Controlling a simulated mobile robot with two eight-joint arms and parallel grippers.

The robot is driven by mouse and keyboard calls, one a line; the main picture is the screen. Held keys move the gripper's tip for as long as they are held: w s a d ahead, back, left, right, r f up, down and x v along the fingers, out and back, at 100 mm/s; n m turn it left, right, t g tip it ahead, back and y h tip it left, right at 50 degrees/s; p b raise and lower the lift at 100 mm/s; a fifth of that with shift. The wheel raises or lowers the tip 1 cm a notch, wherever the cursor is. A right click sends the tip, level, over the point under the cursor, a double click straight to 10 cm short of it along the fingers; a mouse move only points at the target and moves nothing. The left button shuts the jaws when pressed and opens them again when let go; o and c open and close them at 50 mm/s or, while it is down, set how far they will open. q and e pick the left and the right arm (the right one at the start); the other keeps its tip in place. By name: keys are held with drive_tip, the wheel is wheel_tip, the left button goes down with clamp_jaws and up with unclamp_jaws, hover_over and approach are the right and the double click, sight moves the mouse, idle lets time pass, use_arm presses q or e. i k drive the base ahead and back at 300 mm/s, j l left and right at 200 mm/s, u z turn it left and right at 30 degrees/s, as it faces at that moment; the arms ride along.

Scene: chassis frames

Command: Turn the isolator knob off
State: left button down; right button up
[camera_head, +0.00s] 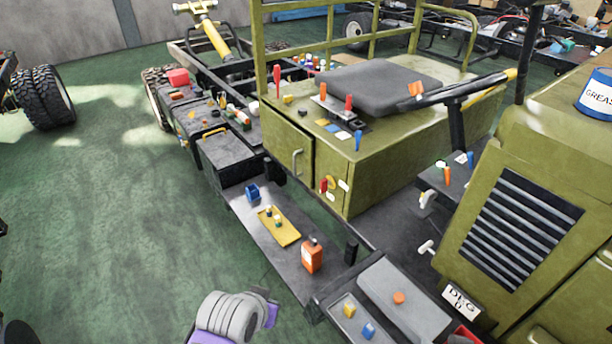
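A small red knob (324,185) with a yellow round plate behind it sits low on the front face of the olive seat box, near its left corner. It looks like the isolator knob; its setting is too small to read. White tags or switches (343,185) sit just to its right. A grey ribbed and purple part of one of my arms shows at the bottom, left of centre, well below and apart from the knob. No gripper fingers show clearly, and I cannot tell which arm this is.
A grey step (262,238) below the box holds a yellow tray (286,232), an orange bottle (312,255) and a blue item (253,194). A grey box (402,300) stands front right. The louvred olive hood (519,235) rises at right. Green floor (120,230) is open at left.

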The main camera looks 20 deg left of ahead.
sight(324, 182)
drive_tip(key=i+j+u, duration=0.1)
drive_tip(key=j, duration=0.4)
drive_tip(key=i+j+u, duration=0.1)
drive_tip(key=i+j, duration=0.25)
drive_tip(key=i+j+u, duration=0.1)
drive_tip(key=i+j, duration=0.15)
drive_tip(key=j, duration=0.3)
drive_tip(key=i+j+u, duration=0.1)
drive_tip(key=i+j, duration=0.15)
drive_tip(key=j, duration=0.2)
